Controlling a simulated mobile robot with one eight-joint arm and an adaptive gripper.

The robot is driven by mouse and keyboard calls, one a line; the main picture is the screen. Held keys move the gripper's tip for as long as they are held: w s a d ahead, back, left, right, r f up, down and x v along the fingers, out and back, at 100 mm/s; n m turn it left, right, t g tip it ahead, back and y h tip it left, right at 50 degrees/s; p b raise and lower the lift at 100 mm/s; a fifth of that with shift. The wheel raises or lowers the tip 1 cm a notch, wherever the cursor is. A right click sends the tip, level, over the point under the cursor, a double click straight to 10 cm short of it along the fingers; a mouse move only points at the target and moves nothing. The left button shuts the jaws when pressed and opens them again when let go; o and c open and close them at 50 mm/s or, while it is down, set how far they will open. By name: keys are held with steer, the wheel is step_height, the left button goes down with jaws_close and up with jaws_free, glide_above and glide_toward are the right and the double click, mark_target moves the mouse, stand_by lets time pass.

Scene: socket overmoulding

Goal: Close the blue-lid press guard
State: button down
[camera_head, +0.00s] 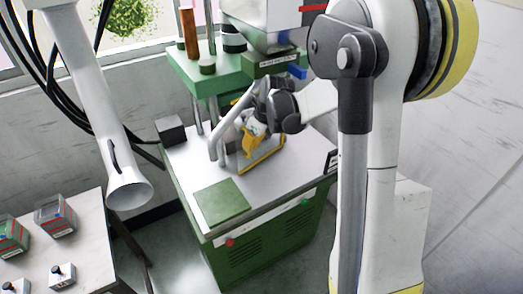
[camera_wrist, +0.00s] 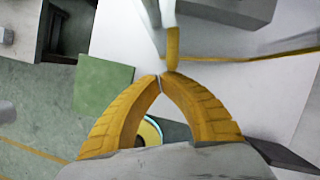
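The press (camera_head: 250,88) stands on a green cabinet with a pale top and has a green upper plate. Blue parts (camera_head: 297,72) show at its right, near the head. A yellow-edged frame (camera_head: 265,161), which looks like the guard, stands low at the press front, partly hidden by my gripper. Its yellow edge and upright also show in the wrist view (camera_wrist: 172,50). My gripper (camera_head: 249,149) is in front of the press, pointing down. In the wrist view its yellow fingertips (camera_wrist: 161,79) meet, right by the guard's upright. Whether they touch it, I cannot tell.
A green pad (camera_head: 222,201) lies on the cabinet top, left of my gripper. Red (camera_head: 230,242) and green buttons (camera_head: 306,202) are on the cabinet front. A white duct (camera_head: 128,188) hangs at the left. A side table (camera_head: 85,240) holds small boxes. A dark box (camera_head: 171,130) sits behind left.

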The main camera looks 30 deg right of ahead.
steer(key=shift+w+a, duration=0.25)
steer(key=shift+w, duration=0.35)
steer(key=shift+w+a, duration=0.25)
steer(key=shift+w, duration=0.3)
